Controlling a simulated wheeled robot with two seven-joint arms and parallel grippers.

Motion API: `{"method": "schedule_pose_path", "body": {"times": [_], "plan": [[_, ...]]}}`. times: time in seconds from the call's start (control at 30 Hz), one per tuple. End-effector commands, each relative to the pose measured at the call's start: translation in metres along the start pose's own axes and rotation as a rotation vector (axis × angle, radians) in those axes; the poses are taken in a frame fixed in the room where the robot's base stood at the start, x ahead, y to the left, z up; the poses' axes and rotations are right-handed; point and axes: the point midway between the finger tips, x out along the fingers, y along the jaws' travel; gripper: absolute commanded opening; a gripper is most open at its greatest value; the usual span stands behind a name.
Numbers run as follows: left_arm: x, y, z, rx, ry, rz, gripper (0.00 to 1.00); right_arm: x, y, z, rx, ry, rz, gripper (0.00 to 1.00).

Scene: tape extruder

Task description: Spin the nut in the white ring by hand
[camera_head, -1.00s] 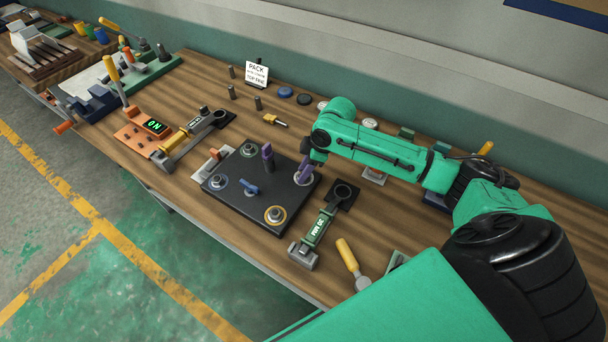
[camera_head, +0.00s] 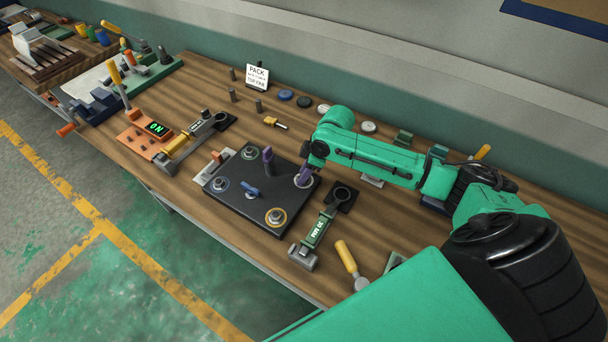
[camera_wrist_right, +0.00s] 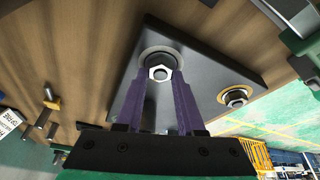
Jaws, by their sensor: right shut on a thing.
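The black plate (camera_head: 240,205) lies on the bench and carries several nuts in coloured rings. The white ring (camera_head: 297,182) is at its right corner in the head view, partly covered by my right gripper (camera_head: 304,176). The right wrist view shows the ring (camera_wrist_right: 146,57) around a silver hex nut (camera_wrist_right: 160,73). The purple fingers of my right gripper (camera_wrist_right: 161,84) reach the nut from both sides and are shut on it. The nut still sits at the plate. My left gripper is not in view.
A green-handled tool (camera_head: 318,228) lies just right of the plate. The yellow-ringed nut (camera_head: 276,216) is at the front corner.

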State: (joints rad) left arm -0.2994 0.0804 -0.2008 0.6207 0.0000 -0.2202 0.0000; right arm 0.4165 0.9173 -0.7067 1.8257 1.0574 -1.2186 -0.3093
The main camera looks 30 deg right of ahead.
Motion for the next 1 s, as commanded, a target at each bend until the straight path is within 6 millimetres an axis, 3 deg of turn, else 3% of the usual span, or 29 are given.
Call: {"method": "schedule_pose_path", "body": {"times": [0.5,1.0], "plan": [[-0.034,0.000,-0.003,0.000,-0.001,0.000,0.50,-0.003,-0.001,-0.002,0.241,0.001,0.087,0.00],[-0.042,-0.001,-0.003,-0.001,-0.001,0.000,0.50,-0.003,0.000,-0.002,0.313,0.002,0.114,0.00]]}}
